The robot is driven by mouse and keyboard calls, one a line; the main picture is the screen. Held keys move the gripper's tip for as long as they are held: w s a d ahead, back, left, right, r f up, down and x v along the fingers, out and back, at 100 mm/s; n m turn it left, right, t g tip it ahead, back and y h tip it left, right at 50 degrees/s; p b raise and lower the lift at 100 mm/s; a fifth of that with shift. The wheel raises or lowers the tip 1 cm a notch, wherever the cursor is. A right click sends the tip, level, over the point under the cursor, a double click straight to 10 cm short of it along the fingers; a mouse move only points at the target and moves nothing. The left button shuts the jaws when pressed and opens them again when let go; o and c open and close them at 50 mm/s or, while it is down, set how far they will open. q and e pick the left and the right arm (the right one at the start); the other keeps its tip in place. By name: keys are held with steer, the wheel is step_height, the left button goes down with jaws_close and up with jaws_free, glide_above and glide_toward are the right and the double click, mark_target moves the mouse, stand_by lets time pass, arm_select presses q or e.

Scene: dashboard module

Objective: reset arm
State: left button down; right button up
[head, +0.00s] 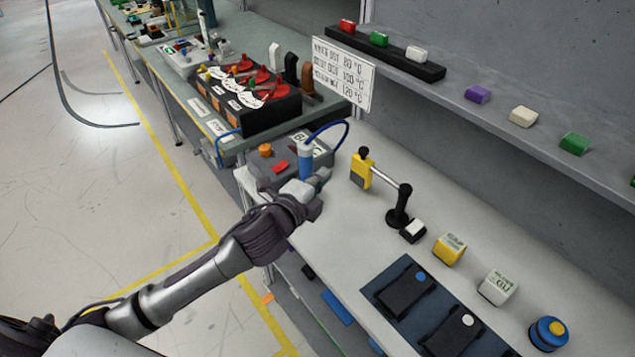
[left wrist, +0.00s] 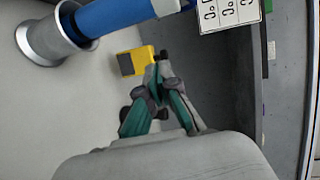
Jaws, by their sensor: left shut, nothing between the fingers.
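My left arm comes in from the lower left in the head view. Its gripper (head: 312,190) is at the front left end of the light workbench, close beside a blue cylinder (head: 305,160) with a blue cable. In the left wrist view my left gripper's fingertips (left wrist: 158,68) are together with nothing between them. The blue cylinder (left wrist: 115,15) stands in a grey metal collar (left wrist: 45,42) there, apart from the fingers. A yellow block-shaped device (left wrist: 130,62) shows beyond the fingertips. My right gripper is in neither view.
A grey box with an orange button (head: 265,150) is at the gripper. The yellow device (head: 361,170) and a black stand (head: 398,215) are to the right. A shelf (head: 480,120) runs behind.

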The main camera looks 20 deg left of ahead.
arm_select(q)
steer(key=s+a+f+n+g+y, duration=0.1)
steer(key=s+f+n+g, duration=0.4)
steer(key=s, duration=0.5)
steer(key=s+a+f+n+g+y, duration=0.1)
steer(key=s+f+n+g, duration=0.2)
steer(key=s+f+n, duration=0.6)
steer(key=s+a+f+n+g+y, duration=0.15)
steer(key=s+n+g, duration=0.25)
steer(key=s, duration=0.8)
step_height(320, 180, down, 27)
steer(key=s+g, duration=0.2)
steer(key=s+a+f, duration=0.3)
steer(key=s+f, duration=1.3)
steer(key=shift+s+g, duration=0.3)
steer(key=shift+g, duration=0.1)
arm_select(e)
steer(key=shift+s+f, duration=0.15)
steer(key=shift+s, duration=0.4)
arm_select(q)
steer(key=shift+h, duration=0.25)
